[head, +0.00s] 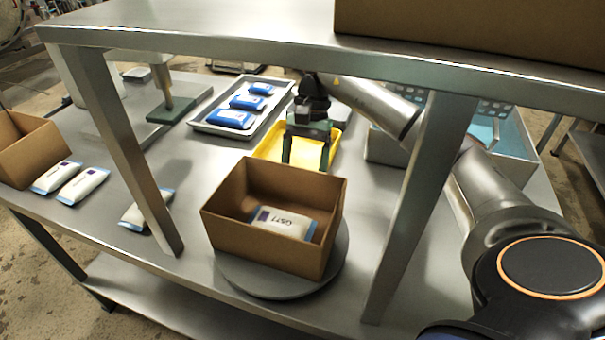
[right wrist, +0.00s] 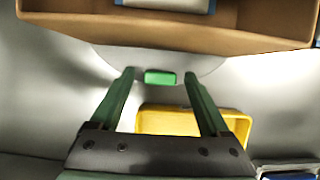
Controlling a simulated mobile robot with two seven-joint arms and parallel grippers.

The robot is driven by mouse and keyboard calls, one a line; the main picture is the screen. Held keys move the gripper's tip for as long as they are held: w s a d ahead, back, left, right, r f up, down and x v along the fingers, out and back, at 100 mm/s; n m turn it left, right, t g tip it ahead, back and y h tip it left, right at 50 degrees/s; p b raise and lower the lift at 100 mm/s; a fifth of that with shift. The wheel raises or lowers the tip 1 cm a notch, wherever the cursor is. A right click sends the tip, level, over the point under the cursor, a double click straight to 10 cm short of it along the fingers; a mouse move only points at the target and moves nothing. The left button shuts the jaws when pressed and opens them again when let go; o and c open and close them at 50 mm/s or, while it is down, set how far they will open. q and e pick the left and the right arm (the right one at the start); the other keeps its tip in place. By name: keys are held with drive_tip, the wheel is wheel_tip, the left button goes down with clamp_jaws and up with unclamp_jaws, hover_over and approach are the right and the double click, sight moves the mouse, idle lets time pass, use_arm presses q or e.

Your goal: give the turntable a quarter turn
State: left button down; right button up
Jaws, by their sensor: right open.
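The turntable (head: 262,286) is a round grey disc on the metal table, mostly hidden under an open cardboard box (head: 262,246) in the head view. One pale pouch (head: 284,222) lies in the box. In the right wrist view the turntable (right wrist: 206,62) carries a small green tab (right wrist: 160,77) at its edge. My right gripper (head: 306,166) is open on the box's far side, fingers pointing down. In the right wrist view its fingertips (right wrist: 158,74) appear either side of the tab, with gaps; height is unclear. My left gripper is not in view.
A yellow tray (head: 268,148) lies behind my right gripper. A metal tray (head: 208,116) with blue packs is at the back. White pouches (head: 82,186) and another cardboard box (head: 28,152) are at left. A steel shelf (head: 250,32) on posts spans the front, above the table.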

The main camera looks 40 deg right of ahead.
drive_tip(key=p+v, duration=0.1)
drive_tip(key=v, duration=0.6)
drive_tip(key=shift+r+p, duration=0.2)
drive_tip(key=shift+p, duration=0.2)
drive_tip(key=shift+d, duration=0.1)
